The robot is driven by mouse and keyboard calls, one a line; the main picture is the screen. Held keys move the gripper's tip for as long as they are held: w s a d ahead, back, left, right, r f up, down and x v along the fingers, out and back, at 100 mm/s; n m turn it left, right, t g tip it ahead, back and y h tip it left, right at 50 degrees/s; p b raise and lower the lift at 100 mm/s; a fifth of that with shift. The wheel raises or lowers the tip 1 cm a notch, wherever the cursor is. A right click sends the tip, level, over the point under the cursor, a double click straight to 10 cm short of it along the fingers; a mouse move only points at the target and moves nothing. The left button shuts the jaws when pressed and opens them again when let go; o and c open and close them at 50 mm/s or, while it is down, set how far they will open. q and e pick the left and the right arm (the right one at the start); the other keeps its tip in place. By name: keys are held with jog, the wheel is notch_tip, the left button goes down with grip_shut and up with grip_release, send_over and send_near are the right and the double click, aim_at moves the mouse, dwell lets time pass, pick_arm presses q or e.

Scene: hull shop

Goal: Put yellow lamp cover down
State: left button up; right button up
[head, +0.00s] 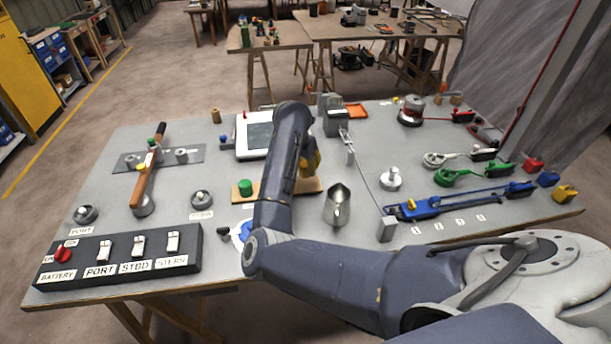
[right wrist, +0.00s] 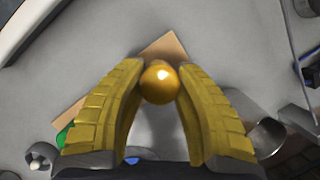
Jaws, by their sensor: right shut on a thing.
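The yellow lamp cover (right wrist: 160,84) is a small round amber dome in the right wrist view. It sits between the fingertips of my right gripper (right wrist: 159,82), which is shut on it. In the head view my right gripper (head: 311,162) shows as yellow fingers partly behind my arm. It is over the right part of a wooden board (head: 304,187); the cover itself is hidden there. The board also shows beneath the cover in the right wrist view (right wrist: 166,47). A green lamp cover (head: 245,187) stands on the board's left part. I cannot tell whether the yellow cover touches the board. My left gripper is not in view.
A metal scoop-like cup (head: 337,204) stands right of the board. A screen unit (head: 255,135) stands behind it. A black switch panel (head: 118,262) lies at the front left. Blue tackle (head: 450,203) and a taut line are at the right.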

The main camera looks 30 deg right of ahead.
jog(key=shift+f, duration=2.25)
jog(key=o, duration=1.2)
jog(key=shift+f, duration=0.15)
jog(key=shift+o, duration=0.2)
jog(key=shift+v, duration=2.2)
